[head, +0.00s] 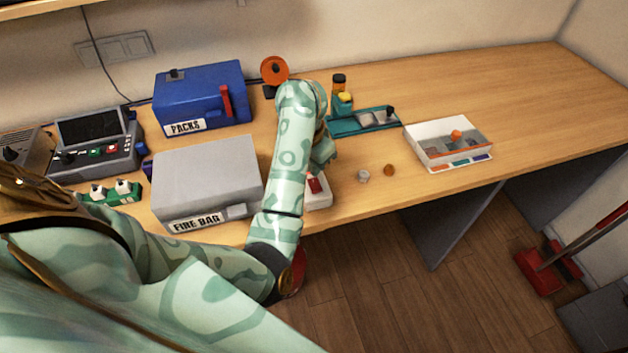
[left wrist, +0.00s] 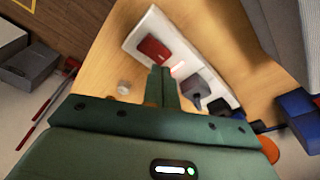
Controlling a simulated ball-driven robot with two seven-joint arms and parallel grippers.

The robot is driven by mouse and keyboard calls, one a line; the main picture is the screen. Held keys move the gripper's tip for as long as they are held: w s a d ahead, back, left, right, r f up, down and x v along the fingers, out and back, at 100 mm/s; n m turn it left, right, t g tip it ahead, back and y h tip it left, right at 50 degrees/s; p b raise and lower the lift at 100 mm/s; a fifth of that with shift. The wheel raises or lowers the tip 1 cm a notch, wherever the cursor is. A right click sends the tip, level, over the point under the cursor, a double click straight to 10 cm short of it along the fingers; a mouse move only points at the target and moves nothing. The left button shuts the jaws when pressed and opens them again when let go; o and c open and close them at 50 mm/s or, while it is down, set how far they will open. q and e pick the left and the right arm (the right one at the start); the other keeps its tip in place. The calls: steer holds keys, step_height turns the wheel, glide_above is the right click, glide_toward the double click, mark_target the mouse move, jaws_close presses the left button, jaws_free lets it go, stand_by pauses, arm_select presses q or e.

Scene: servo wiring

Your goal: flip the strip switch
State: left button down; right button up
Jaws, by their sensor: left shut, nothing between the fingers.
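The white power strip (head: 321,200) lies near the front edge of the desk, partly hidden by my left arm in the head view. Its red switch (head: 316,185) shows just beside my arm. In the left wrist view the strip (left wrist: 148,28) runs diagonally, with the red switch (left wrist: 153,49) near its upper end and a dark plug (left wrist: 195,84) farther along. My left gripper (left wrist: 163,76) is shut and empty, its fingertips close beside the switch on the side toward the plug. I cannot tell whether they touch the strip. My right gripper is not in view.
The grey fire bag box (head: 207,170) stands left of my arm. A blue packs box (head: 200,97) is behind it. A teal tray (head: 375,121) and a white sorting box (head: 437,128) stand to the right. Two small knobs lie near the front edge. The far right desk is clear.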

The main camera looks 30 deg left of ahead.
mark_target(313, 181)
arm_select(q)
steer(key=shift+r+p, duration=1.5)
steer(key=shift+r, duration=0.75)
